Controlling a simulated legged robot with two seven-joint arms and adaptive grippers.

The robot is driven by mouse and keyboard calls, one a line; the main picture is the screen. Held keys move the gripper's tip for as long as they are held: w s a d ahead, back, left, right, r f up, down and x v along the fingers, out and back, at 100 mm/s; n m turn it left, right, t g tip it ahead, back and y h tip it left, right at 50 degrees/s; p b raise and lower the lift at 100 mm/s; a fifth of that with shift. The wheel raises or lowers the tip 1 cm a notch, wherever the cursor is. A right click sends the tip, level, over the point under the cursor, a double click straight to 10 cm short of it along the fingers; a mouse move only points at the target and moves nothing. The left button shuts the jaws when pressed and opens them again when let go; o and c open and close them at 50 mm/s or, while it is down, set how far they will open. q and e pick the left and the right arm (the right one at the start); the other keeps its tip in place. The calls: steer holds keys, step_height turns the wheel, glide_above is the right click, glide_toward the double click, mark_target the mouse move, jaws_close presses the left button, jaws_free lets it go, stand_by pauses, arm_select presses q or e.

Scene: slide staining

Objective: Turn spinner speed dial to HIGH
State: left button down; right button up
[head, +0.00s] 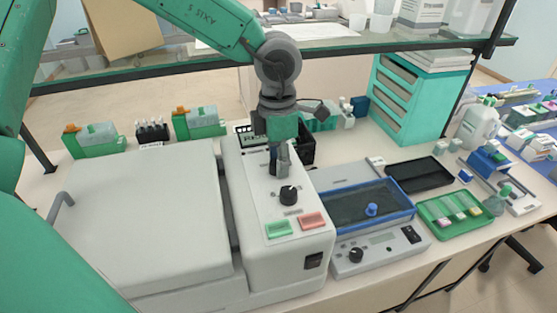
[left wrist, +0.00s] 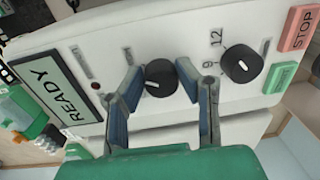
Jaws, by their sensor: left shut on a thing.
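The spinner is a pale grey machine with a big closed lid (head: 140,215) and a sloping control panel (head: 262,195). In the left wrist view a black dial (left wrist: 160,78) with a white mark sits next to the READY display (left wrist: 50,91). My left gripper (head: 281,168) is shut on this dial, one blue finger on each side; the fingers also show in the left wrist view (left wrist: 158,70). In the head view the gripper hides the dial. A second black dial (head: 288,195), marked 9 and 12 in the left wrist view (left wrist: 242,63), stands free. My right gripper is not in view.
Green (head: 278,229) and red (head: 312,221) buttons lie in front of the free dial. A blue-rimmed device (head: 371,208) with its own black knob (head: 356,255) stands to the right. A dark rack (head: 308,150) stands behind the panel; a shelf (head: 350,47) runs behind the arm.

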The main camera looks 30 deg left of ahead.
arm_select(q)
steer(key=shift+w+r, duration=0.15)
steer(key=m, duration=0.5)
steer(key=shift+m, duration=0.3)
steer(key=m, duration=0.4)
steer(key=shift+s+m, duration=0.3)
steer(key=shift+m, duration=0.3)
steer(key=c, duration=1.2)
jaws_free()
steer(key=shift+w+a+f, duration=0.1)
steer(key=shift+w+f, duration=0.05)
steer(key=shift+f, duration=0.05)
steer(key=r, duration=1.1)
steer(key=shift+w+a+r, duration=0.1)
steer(key=shift+w+r, duration=0.3)
